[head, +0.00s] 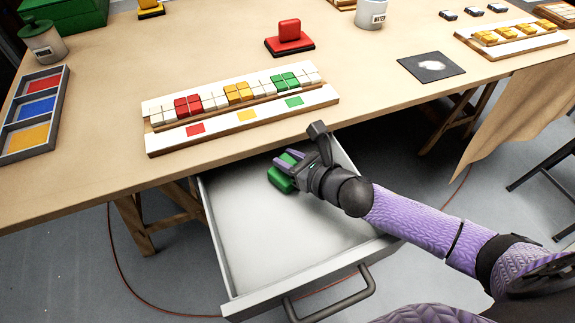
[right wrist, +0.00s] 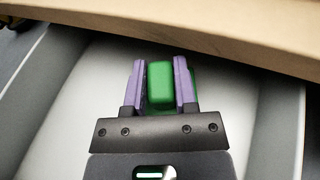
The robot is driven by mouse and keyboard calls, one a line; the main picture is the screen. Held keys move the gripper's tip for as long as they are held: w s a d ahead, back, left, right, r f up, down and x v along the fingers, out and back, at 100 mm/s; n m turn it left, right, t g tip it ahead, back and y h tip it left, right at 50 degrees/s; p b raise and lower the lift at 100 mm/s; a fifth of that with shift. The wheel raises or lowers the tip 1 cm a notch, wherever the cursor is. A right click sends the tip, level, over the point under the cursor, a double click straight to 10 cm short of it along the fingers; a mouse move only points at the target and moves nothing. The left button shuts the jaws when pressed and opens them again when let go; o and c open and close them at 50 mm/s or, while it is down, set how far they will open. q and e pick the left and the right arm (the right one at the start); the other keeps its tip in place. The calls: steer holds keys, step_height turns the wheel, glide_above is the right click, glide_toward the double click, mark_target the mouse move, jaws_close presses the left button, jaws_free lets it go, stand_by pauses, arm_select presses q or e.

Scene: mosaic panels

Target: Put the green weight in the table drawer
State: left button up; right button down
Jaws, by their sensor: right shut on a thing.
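The green weight (head: 281,180) is in my right gripper (head: 289,164), inside the outline of the open table drawer (head: 240,235). In the right wrist view the green weight (right wrist: 160,84) sits between the two purple fingers of my right gripper (right wrist: 160,85), which are shut on it. Pale drawer floor shows around it in the right wrist view (right wrist: 100,75). I cannot tell whether the weight touches the drawer floor. The drawer is pulled out, with a grey handle (head: 333,300) at its front. My left gripper is not in view.
The table edge (right wrist: 240,40) overhangs the back of the drawer, close to my right gripper. On the table are a mosaic panel (head: 240,118), a red weight (head: 289,38) on a dark base, a divided colour tray (head: 35,112) and a dark square (head: 431,67). The drawer is otherwise empty.

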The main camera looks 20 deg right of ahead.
steer(key=shift+f+b, duration=0.4)
steer(key=shift+f, duration=0.3)
steer(key=shift+r, duration=0.15)
steer(key=shift+c, duration=2)
jaws_free()
